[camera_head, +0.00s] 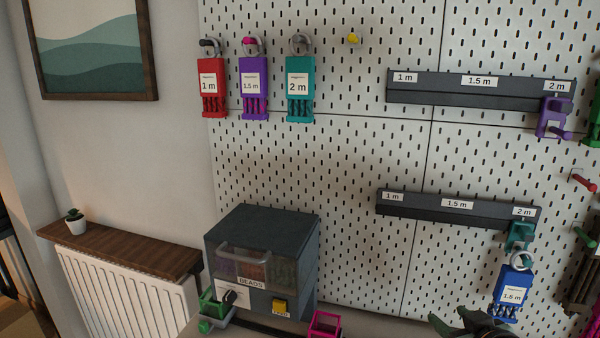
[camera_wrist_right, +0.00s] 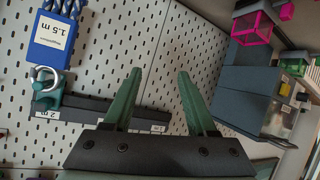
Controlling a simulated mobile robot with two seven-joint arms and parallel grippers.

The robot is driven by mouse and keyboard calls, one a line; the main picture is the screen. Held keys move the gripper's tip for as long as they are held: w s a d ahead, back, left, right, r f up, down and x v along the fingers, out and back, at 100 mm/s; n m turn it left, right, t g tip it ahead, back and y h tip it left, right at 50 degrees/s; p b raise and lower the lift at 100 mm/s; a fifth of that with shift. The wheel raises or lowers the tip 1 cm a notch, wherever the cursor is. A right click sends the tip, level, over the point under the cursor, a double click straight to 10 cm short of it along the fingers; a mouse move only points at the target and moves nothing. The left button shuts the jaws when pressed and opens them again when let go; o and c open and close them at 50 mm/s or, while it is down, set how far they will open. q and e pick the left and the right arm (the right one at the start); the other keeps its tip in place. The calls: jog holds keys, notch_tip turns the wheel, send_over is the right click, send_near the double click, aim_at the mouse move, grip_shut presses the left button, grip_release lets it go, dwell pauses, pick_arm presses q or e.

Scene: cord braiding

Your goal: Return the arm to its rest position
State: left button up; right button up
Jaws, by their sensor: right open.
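My right gripper (camera_head: 470,322) shows at the bottom edge of the head view, right of the middle. In the right wrist view its two green fingers (camera_wrist_right: 160,95) are apart with nothing between them, in front of the pegboard. My left gripper is not in view. A blue 1.5 m tag (camera_head: 513,285) hangs by a ring from a teal slider at the 2 m end of the lower rail (camera_head: 455,207). The blue tag also shows at the upper left in the right wrist view (camera_wrist_right: 52,42), apart from the fingers.
Red (camera_head: 212,88), purple (camera_head: 253,87) and teal (camera_head: 299,89) tags hang at the upper left of the pegboard. An upper rail (camera_head: 480,90) carries a purple slider (camera_head: 553,118). A bead box (camera_head: 262,250), a green bin and a pink holder (camera_head: 325,322) stand below. Cords hang at the far right.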

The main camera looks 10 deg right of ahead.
jog(key=s+a+f+n+g+y, duration=0.35)
jog(key=s+a+f+g, duration=0.45)
jog(key=s+a+f, duration=1.05)
jog(key=w+a+f+t+y+p, duration=0.2)
jog(key=w+f+t+p, duration=0.2)
jog(key=f, duration=0.4)
jog(key=shift+f+m+t, duration=0.3)
jog(key=shift+m+t, duration=0.15)
jog(key=shift+t, duration=0.15)
jog(key=shift+w+a, duration=0.1)
jog(key=shift+c, duration=0.6)
